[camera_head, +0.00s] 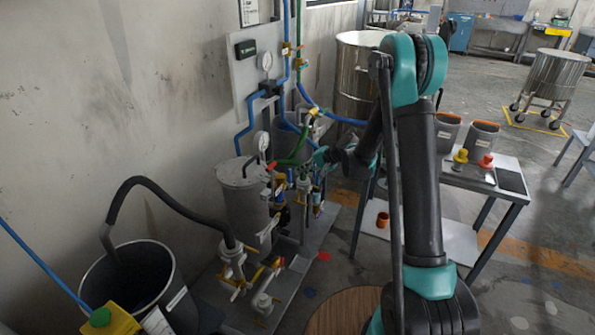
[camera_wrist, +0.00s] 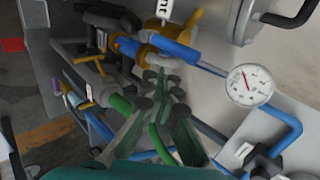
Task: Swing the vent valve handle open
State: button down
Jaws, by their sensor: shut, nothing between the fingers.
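My gripper (camera_wrist: 160,78) is shut and empty in the wrist view, its dark fingertips close together in front of the pipework. Small yellow handles show on the left, an upper one (camera_wrist: 101,40) and a lower one (camera_wrist: 88,92).
A pressure gauge (camera_wrist: 249,85) and blue pipes crowd the right of the wrist view. In the head view a black bucket (camera_head: 182,300) with a hose stands at lower left. A table (camera_head: 510,185) with containers is on the right, with open floor beyond.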

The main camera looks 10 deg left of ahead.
jog(key=s+d, duration=0.2)
jog(key=d, duration=0.4)
jog(key=shift+s+d, duration=0.25)
jog(key=shift+d, duration=0.15)
jog(key=shift+s, duration=0.1)
jog(key=s+d+r+n+h, duration=0.1)
jog(key=s+d+r+h, duration=0.15)
jog(key=s+d, duration=0.35)
jog(key=s+d+r+n+h, duration=0.15)
jog(key=s+d+r, duration=0.25)
jog(key=s, duration=0.5)
jog(key=s+d+h, duration=0.2)
jog(key=s+d, duration=0.3)
jog(key=s, duration=0.3)
jog(key=s+d+f+n+h, duration=0.1)
jog(key=s+d+h, duration=0.2)
jog(key=s+d, duration=0.3)
jog(key=s, duration=0.3)
jog(key=shift+f+t, duration=0.2)
jog(key=shift+t, duration=0.2)
jog(key=shift+n, duration=0.25)
